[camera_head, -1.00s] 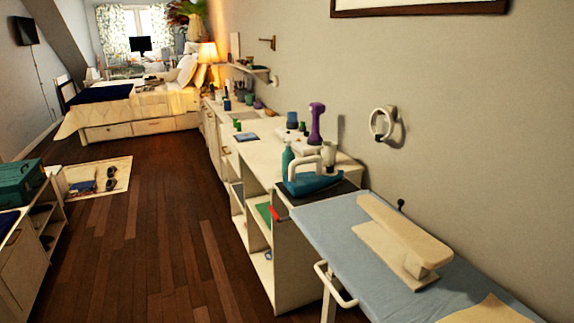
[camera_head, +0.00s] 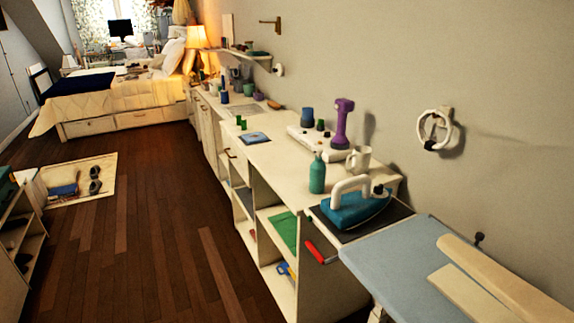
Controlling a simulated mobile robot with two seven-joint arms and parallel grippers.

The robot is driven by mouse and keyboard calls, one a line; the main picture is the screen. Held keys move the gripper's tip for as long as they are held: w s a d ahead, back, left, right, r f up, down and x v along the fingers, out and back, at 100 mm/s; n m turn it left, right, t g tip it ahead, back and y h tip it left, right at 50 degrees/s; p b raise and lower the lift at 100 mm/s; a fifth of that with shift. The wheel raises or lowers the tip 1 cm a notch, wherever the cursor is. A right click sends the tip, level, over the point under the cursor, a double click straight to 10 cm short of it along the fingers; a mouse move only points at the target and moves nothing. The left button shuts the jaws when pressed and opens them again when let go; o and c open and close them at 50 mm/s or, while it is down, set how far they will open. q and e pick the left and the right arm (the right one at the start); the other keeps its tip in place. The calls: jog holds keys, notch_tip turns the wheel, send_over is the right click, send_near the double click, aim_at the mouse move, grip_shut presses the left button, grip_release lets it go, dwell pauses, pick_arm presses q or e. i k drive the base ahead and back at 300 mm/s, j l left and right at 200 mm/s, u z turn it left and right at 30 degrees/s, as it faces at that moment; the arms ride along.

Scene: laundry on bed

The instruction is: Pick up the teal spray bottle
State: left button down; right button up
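The teal spray bottle (camera_head: 317,175) stands upright on the long white counter (camera_head: 270,152), near its front edge and close to its right end. A teal iron with a white handle (camera_head: 356,207) sits on a dark pad just right of and nearer than the bottle. A white mug (camera_head: 358,158) and a purple handheld device (camera_head: 342,124) stand behind the bottle. Neither of my grippers shows in the head view.
A blue ironing board (camera_head: 405,265) with a cream sleeve board (camera_head: 490,280) fills the lower right. Open shelves (camera_head: 262,225) lie under the counter. The dark wood floor (camera_head: 150,235) is clear left of the counter. A low shelf (camera_head: 28,235) stands at the left edge.

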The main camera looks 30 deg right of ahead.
aim_at(317, 167)
jog(key=i+z, duration=0.1)
jog(key=i, duration=0.6)
jog(key=i+j+z, duration=0.15)
jog(key=i, duration=0.5)
jog(key=i+j+z, duration=0.15)
jog(key=i+z, duration=0.2)
jog(key=z, duration=0.15)
jog(key=i+j+z, duration=0.25)
jog(key=z, duration=0.25)
jog(key=i+j+z, duration=0.3)
jog(key=z, duration=0.2)
jog(key=i+j+z, duration=0.2)
jog(key=j+z, duration=0.25)
jog(key=j, duration=0.05)
